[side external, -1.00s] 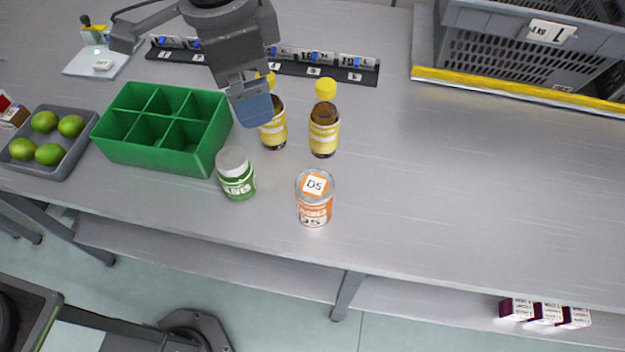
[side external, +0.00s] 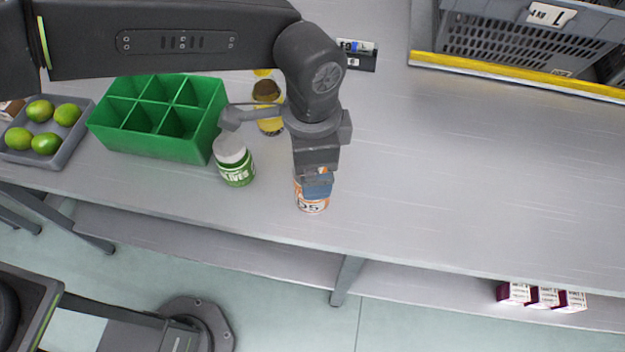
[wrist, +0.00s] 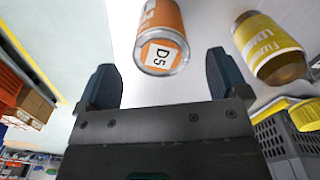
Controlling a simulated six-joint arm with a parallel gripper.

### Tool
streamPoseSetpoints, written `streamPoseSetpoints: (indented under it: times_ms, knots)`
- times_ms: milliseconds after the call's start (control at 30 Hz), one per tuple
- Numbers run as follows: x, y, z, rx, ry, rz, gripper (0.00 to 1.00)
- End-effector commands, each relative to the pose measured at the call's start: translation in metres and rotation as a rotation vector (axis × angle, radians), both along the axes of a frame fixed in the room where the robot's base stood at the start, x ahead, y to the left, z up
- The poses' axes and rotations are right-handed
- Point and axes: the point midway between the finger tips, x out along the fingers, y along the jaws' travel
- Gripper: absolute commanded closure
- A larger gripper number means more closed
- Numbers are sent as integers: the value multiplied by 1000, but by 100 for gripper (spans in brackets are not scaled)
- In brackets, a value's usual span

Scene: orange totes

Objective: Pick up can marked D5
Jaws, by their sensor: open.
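The can marked D5 (side external: 312,207) is orange and white and stands upright near the table's front edge; my gripper hides its upper part in the side view. In the wrist view the D5 can (wrist: 162,42) shows its square D5 label on the lid, beyond the fingertips and roughly between them. My gripper (side external: 316,186) is over the can in the side view. In the wrist view my gripper (wrist: 160,80) has its two blue fingers apart with nothing held between them.
A green-labelled jar (side external: 234,163) stands left of the can. A green divided box (side external: 160,145) is farther left, beside a grey tray (side external: 70,150) of limes. A yellow-labelled bottle (wrist: 262,42) stands near the can. A grey crate (side external: 480,50) is back right; the table's right side is clear.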

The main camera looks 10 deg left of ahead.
Motion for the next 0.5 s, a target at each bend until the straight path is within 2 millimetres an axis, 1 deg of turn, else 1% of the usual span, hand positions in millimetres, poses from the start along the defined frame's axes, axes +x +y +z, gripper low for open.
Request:
streamPoseSetpoints:
  times_ms: [300,400,500]
  knots:
    - [1,0,-43,3,2,1,7]
    - [1,0,-49,0,0,1,7]
    - [1,0,-51,0,0,1,7]
